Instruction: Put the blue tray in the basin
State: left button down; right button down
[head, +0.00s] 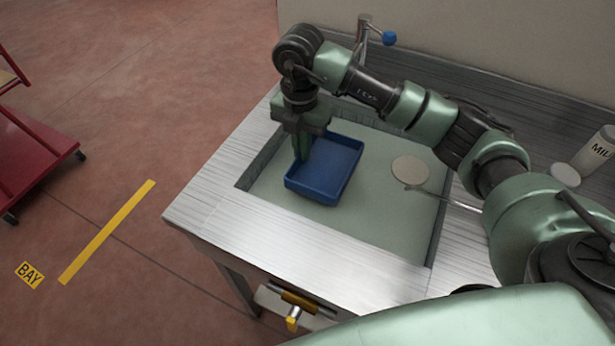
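The blue tray (322,187) is inside the basin (390,219), toward its left side. It looks about level, but I cannot tell whether it rests on the basin floor. My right gripper (301,156) points down at the tray's left rim. Its fingers overlap that rim in the head view, and I cannot tell whether they are shut on it. My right arm reaches across from the right, over the back of the basin. My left gripper is not in view.
A tap with a blue knob (389,38) stands behind the basin. A round pale disc (410,169) with a thin handle is at the basin's right. A white container marked MIL (597,150) stands at the far right. A red cart (38,150) is on the floor at left.

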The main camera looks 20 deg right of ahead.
notch_tip(320, 180, down, 12)
jog(key=shift+r+p, duration=0.25)
jog(key=shift+p, duration=0.1)
jog(key=shift+f, duration=0.15)
jog(key=c, duration=1.6)
grip_release()
notch_tip(320, 180, up, 12)
jog(key=shift+r+b, duration=0.15)
jog(key=shift+b, duration=0.25)
